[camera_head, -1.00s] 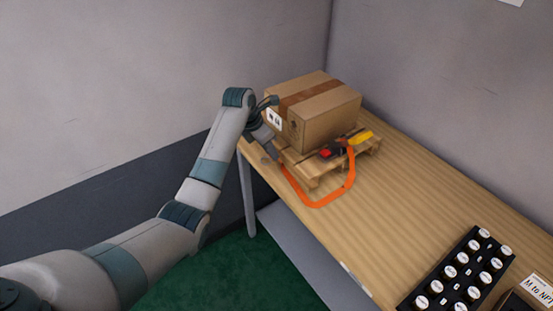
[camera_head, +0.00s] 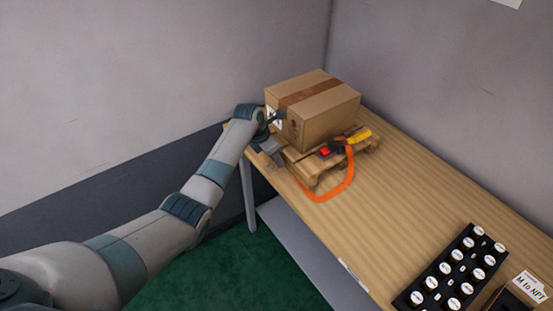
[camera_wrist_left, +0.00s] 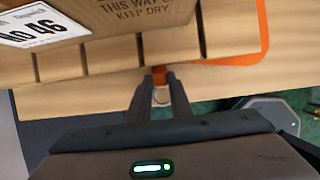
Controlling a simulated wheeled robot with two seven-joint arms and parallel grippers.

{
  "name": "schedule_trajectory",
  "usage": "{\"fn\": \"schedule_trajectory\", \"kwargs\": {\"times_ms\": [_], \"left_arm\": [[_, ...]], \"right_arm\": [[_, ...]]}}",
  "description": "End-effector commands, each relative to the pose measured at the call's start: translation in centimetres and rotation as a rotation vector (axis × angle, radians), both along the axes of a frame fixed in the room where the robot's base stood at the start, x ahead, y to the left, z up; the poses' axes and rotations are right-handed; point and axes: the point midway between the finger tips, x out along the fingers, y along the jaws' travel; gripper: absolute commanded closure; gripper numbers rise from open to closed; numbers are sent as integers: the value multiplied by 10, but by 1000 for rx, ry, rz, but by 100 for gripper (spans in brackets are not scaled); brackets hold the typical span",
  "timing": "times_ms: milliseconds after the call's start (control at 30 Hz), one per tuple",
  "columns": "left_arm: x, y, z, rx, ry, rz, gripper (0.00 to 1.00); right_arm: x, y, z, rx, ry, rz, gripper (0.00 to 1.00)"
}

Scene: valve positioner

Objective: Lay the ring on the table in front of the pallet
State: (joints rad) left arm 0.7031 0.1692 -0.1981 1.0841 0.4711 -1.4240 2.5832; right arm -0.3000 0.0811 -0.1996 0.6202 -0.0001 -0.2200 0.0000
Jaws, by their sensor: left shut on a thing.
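The orange ring (camera_head: 346,188) shows as a curved band at the front and right of the wooden pallet (camera_head: 312,178), low over the wooden table (camera_head: 420,190). I cannot tell whether it touches the tabletop. My left gripper (camera_head: 277,160) is at the pallet's left front side. In the left wrist view its fingers (camera_wrist_left: 160,78) are shut on a short orange piece of the ring, beside the pallet edge. More of the ring (camera_wrist_left: 263,35) shows at the right there. Part of the ring is hidden. My right gripper is not in view.
A taped cardboard box (camera_head: 315,110) stands on the pallet. A tool with red and yellow parts (camera_head: 358,137) lies at its right front. A black rack of white-capped jars (camera_head: 450,272) stands near the table's front. The middle of the table is clear.

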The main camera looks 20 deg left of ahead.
Motion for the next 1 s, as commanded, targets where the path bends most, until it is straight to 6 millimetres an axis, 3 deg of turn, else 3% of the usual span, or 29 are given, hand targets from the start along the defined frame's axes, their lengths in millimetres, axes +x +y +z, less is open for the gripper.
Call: {"fn": "schedule_trajectory", "kwargs": {"times_ms": [133,633,667,733,1000], "left_arm": [[2,-2,-8,1,1,0,100],[3,-2,-16,0,0,0,100],[3,-2,-17,1,-1,0,79],[3,-2,-17,1,-1,0,62],[3,-2,-17,1,-1,0,62]], "right_arm": [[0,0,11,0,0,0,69],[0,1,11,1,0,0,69],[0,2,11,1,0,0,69],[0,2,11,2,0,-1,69],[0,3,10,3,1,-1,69]]}}
